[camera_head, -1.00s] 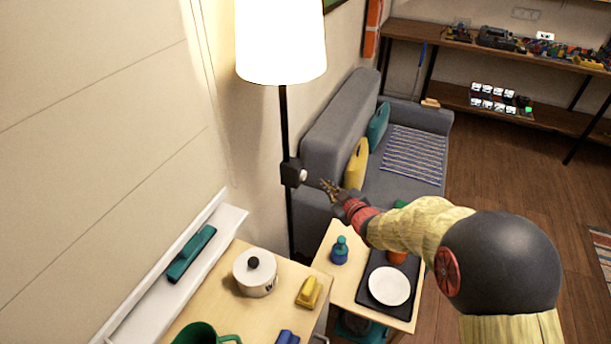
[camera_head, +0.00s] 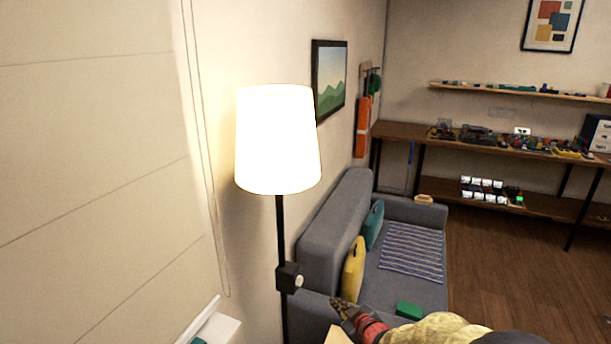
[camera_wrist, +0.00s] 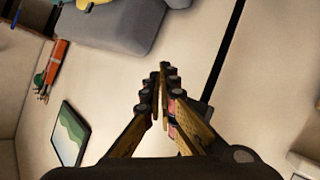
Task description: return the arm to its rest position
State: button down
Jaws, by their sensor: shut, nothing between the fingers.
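My gripper (camera_head: 338,306) shows at the bottom of the head view, with its fingers pointing up and left toward the lamp pole. In the wrist view my gripper (camera_wrist: 164,68) has its fingertips together with nothing between them. The lit floor lamp (camera_head: 278,140) stands to the left of my gripper in the head view. A dark box with a pale round knob (camera_head: 290,279) sits on its pole, up and left of the fingertips, with a gap between. Most of my arm is cut off by the lower edge.
A grey sofa (camera_head: 335,215) with a yellow cushion (camera_head: 353,270) and a teal cushion (camera_head: 373,225) stands behind my gripper. A green block (camera_head: 408,311) lies on its seat. A white ledge (camera_head: 215,328) is at lower left. Wooden floor (camera_head: 490,260) is open at right.

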jog(key=s+d+f+m+g+h, duration=0.2)
jog(key=s+d+f+g+h, duration=0.1)
jog(key=s+d+f, duration=0.25)
jog(key=s+d+r+m+g+h, duration=0.2)
jog(key=s+d+r+m+g, duration=0.15)
jog(key=s, duration=0.45)
jog(key=s+r+m+g, duration=0.1)
jog(key=s+r+m, duration=0.1)
jog(key=s+r, duration=0.75)
jog(key=s+r+m+g, duration=0.2)
jog(key=s+r, duration=0.3)
jog(key=s, duration=0.9)
notch_tip(320, 180, up, 7)
jog(key=s+t, duration=0.1)
jog(key=t, duration=0.2)
jog(key=shift+s+r, duration=0.2)
jog(key=shift+s, duration=0.05)
jog(key=shift+d, duration=0.1)
